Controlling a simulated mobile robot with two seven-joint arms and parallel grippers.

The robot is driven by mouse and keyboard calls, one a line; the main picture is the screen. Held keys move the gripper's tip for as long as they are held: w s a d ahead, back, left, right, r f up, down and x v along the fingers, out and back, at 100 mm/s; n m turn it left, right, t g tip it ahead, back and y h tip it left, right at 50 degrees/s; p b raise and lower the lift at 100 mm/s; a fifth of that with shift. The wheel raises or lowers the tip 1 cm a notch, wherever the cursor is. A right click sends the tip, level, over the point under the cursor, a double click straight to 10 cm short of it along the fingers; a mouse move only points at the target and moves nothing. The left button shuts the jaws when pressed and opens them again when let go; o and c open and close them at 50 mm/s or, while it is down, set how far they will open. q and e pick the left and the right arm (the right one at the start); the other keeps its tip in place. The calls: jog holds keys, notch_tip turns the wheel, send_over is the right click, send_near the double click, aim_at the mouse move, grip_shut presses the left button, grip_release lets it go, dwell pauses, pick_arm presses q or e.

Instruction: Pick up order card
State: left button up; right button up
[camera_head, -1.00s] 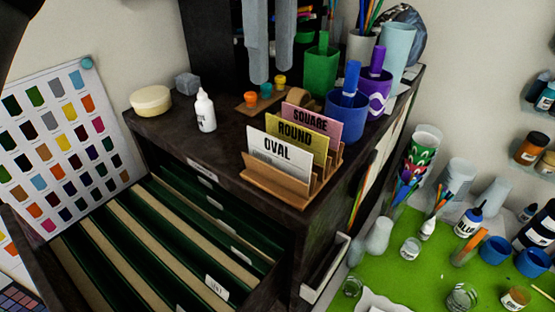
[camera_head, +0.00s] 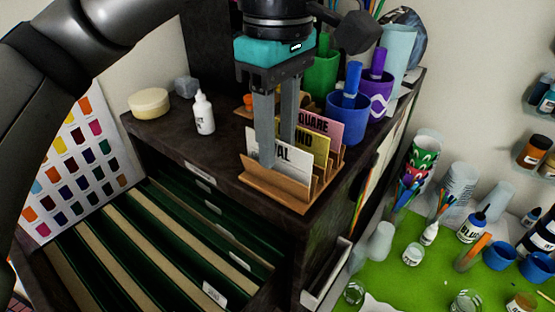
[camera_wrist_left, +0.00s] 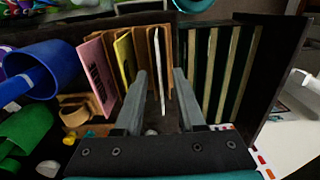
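A wooden card rack (camera_head: 276,187) stands at the front corner of the dark cabinet top. It holds the white OVAL card (camera_head: 254,150) in front, the yellow ROUND card (camera_head: 317,146) behind it and the pink SQUARE card (camera_head: 326,126) at the back. My left gripper (camera_head: 278,155) points down over the rack, its fingers covering part of the cards' lettering. In the left wrist view my open left gripper (camera_wrist_left: 160,74) has a finger on either side of the white card (camera_wrist_left: 156,50), with gaps visible. My right gripper is not in view.
Blue cup (camera_head: 348,116), purple cup (camera_head: 374,95) and green cup (camera_head: 321,75) stand close behind the rack. A white bottle (camera_head: 204,113) and a cream round block (camera_head: 149,103) are left. An open drawer (camera_head: 150,236) lies below. A green work mat (camera_head: 420,280) is at right.

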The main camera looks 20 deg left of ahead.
pick_arm(q)
jog(key=shift+f, duration=0.3)
jog(key=shift+c, duration=0.4)
grip_shut()
